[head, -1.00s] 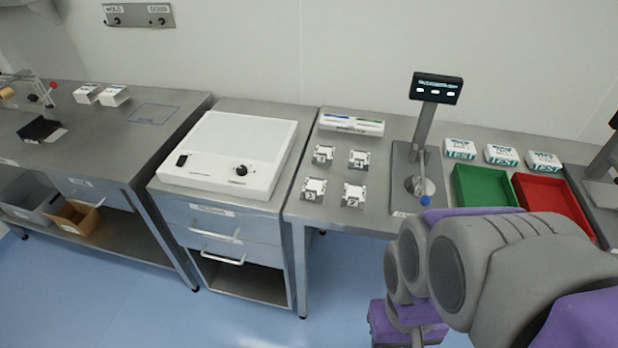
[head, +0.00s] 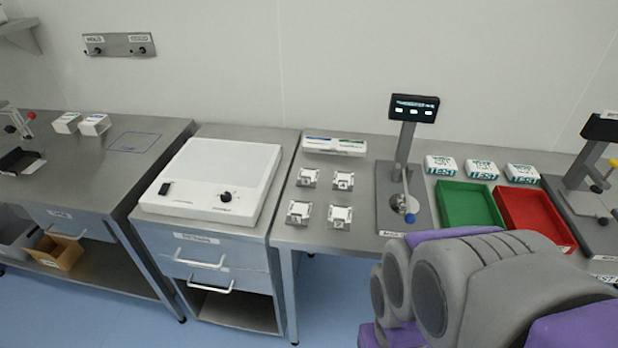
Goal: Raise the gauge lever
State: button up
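A gauge stand (head: 403,155) with a dark lit display (head: 413,107) on top stands on the middle-right bench. Its thin lever (head: 406,188) slopes down to a blue knob (head: 410,218) low over the grey base plate, beside a round silver part. A second stand (head: 588,150) with a dark head and a yellow knob is partly cut off at the right edge. My arm, grey and purple, fills the lower right in front of the bench. My gripper's fingers do not show, so their opening is hidden.
A green tray (head: 468,187) and a red tray (head: 535,200) lie right of the gauge, with several white TEST boxes (head: 481,169) behind. Several small metal-and-white pieces (head: 299,212) lie left of it. A white light box (head: 215,200) sits on the drawer cabinet. Blue floor is clear in front.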

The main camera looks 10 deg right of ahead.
aim_at(404, 202)
jog(key=z, duration=0.65)
jog(key=k+j+z, duration=0.15)
jog(key=j+z, duration=0.35)
jog(key=k+j+z, duration=0.2)
jog(key=z, duration=0.3)
